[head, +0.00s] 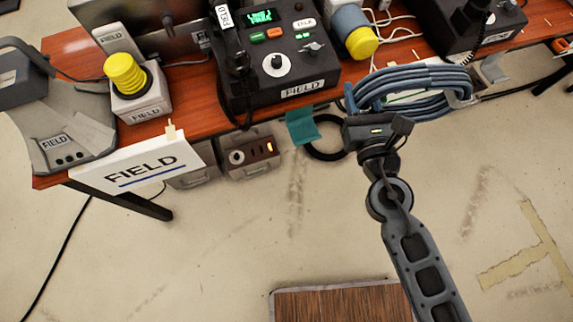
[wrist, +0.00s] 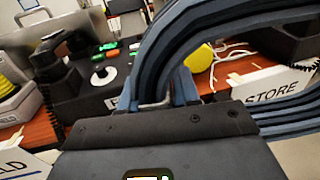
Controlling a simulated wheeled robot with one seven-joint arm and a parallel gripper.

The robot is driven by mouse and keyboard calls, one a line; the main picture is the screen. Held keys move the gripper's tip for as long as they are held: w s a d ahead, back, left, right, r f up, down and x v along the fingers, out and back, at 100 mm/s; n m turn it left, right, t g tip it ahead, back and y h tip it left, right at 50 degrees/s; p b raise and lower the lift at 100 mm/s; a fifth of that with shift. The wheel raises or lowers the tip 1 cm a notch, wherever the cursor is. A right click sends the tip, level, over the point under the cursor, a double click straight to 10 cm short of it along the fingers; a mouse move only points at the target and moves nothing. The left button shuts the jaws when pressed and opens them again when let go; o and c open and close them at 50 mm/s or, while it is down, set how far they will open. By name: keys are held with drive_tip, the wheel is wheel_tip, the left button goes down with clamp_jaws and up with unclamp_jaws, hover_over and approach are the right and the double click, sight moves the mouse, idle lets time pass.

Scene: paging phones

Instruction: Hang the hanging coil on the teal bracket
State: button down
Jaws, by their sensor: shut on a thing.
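The hanging coil (head: 425,80) is a thick blue-grey bundle of looped cable. My gripper (head: 352,104) is shut on its left end and holds it at the table's front edge. In the wrist view, the coil (wrist: 185,30) arches up from between the fingers (wrist: 157,95) and fills the upper right. The teal bracket (head: 302,127) is on the table's front side, just left of my gripper and apart from the coil. A dark ring (head: 325,154) shows beside and below the bracket; whether it hangs from the bracket is unclear. The bracket is not visible in the wrist view.
A black FIELD phone console (head: 275,70) stands on the wooden table (head: 205,95) behind the bracket. A FIELD sign (head: 135,165) and a grey socket box (head: 250,157) are left of it. A grey bracket (head: 494,68) is at the right. The STORE sign (wrist: 270,90) is partly covered by the coil.

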drive_tip(key=s+a+f+n+y+b, duration=0.1)
drive_tip(key=s+a+f+b, duration=0.3)
drive_tip(key=f+b, duration=0.5)
drive_tip(key=s+a+f+n+y+b, duration=0.1)
drive_tip(key=s+a+f+y+b, duration=0.1)
drive_tip(key=a+f+b, duration=0.55)
drive_tip(key=s+a+f+y+b, duration=0.1)
drive_tip(key=s+a+f+b, duration=0.2)
drive_tip(key=f+b, duration=0.75)
drive_tip(key=f+x, duration=0.3)
drive_tip(key=x, duration=1.1)
drive_tip(key=shift+w+a+f+g, duration=0.2)
drive_tip(key=shift+w+g, duration=0.1)
drive_tip(key=shift+g, duration=0.1)
idle(0.6)
drive_tip(key=c, duration=0.8)
unclamp_jaws()
drive_tip(key=shift+o, duration=0.3)
drive_tip(key=shift+f, duration=0.15)
